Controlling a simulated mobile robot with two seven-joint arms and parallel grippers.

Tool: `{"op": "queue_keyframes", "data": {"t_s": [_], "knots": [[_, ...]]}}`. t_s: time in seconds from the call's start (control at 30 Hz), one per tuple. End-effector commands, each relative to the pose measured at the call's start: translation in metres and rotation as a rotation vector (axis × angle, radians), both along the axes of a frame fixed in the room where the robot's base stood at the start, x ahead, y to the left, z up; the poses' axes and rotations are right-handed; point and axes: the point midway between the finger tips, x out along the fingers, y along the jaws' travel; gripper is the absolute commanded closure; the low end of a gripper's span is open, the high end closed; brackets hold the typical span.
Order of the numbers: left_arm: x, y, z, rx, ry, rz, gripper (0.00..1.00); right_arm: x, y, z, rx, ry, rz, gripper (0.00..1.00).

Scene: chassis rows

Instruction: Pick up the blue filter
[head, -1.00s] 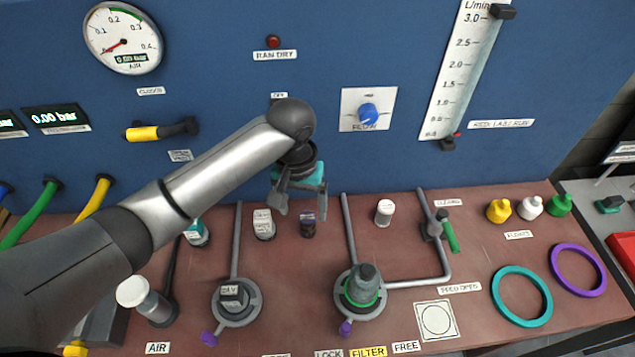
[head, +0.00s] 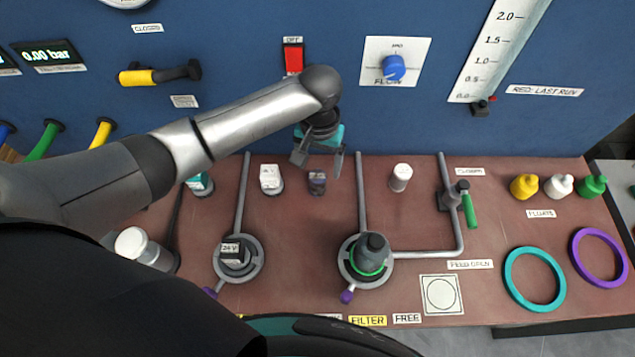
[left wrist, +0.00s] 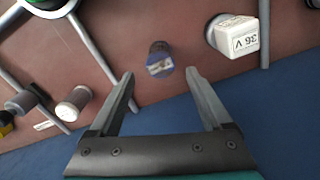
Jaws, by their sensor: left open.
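The blue filter looks like the small dark cylinder with a blue-purple top (head: 317,182), standing on the brown bench towards the back wall. It also shows in the left wrist view (left wrist: 160,62), with a pale label on it. My left gripper (head: 319,164) is open and empty, above the bench beside the filter. In the left wrist view its fingertips (left wrist: 159,76) point towards the filter, which appears between and just beyond them. I see no contact. My right gripper is not in view.
A white block labelled 36 V (left wrist: 237,36) stands close to the filter. A white-capped cylinder (head: 400,177) is on its other side, past a grey pipe (head: 360,195). The blue panel (head: 230,100) rises behind. Two round holders (head: 238,260) (head: 366,262) stand nearer.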

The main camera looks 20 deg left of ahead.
Motion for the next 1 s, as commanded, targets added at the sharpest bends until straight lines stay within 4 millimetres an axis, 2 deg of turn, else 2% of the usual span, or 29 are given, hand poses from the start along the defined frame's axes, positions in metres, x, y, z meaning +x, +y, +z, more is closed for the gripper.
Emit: {"op": "queue_keyframes", "data": {"t_s": [0.37, 0.67, 1.0], "knots": [[-0.008, 0.001, -0.048, 0.0, 0.001, 0.0, 0.18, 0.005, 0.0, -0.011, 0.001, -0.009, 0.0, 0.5], [-0.008, 0.001, -0.052, 0.0, -0.001, -0.002, 0.18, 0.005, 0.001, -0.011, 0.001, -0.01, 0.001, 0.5], [-0.008, 0.001, -0.052, 0.0, -0.001, -0.001, 0.55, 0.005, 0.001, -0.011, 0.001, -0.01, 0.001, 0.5]]}}
